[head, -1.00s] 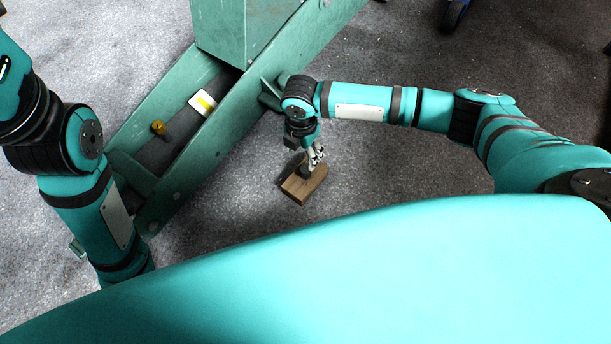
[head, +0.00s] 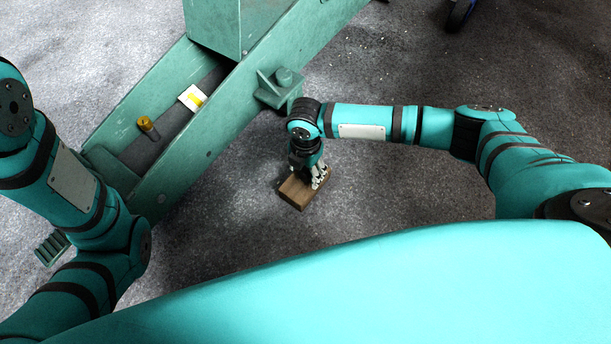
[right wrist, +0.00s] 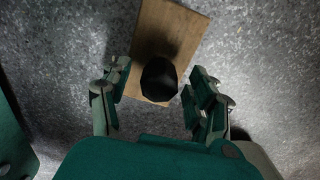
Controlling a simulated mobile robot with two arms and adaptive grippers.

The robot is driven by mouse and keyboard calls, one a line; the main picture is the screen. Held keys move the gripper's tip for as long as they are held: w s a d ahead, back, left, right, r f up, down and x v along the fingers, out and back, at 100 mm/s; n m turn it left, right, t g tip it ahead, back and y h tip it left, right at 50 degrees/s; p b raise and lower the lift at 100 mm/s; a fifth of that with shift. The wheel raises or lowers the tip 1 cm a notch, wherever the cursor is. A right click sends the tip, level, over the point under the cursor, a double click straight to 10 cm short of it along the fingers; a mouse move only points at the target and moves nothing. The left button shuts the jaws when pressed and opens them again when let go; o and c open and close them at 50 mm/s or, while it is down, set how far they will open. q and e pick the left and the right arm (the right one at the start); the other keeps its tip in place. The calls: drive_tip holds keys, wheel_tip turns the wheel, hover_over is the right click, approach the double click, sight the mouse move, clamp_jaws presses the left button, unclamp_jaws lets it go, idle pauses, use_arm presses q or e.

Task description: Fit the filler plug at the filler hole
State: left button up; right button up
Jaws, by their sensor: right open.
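A dark, faceted knob, which looks like the filler plug (right wrist: 159,79), stands on a wooden block (right wrist: 165,35) in the right wrist view. My right gripper (right wrist: 158,88) is open, with one finger on each side of the plug and a gap to both. In the head view my right gripper (head: 318,178) is low over the wooden block (head: 298,197) on the floor and hides the plug. The green trolley jack (head: 215,115) lies left of it. A brass cylinder (head: 147,125) stands inside its frame; I cannot make out a filler hole. My left gripper is out of view.
A white and yellow label (head: 192,97) sits inside the jack frame. A green bracket (head: 278,88) juts from the jack's side near my right wrist. A wheel (head: 460,14) shows at the top right. The grey floor right of the block is clear.

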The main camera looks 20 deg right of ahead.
drive_tip(key=shift+r, duration=0.1)
drive_tip(key=c, duration=1.2)
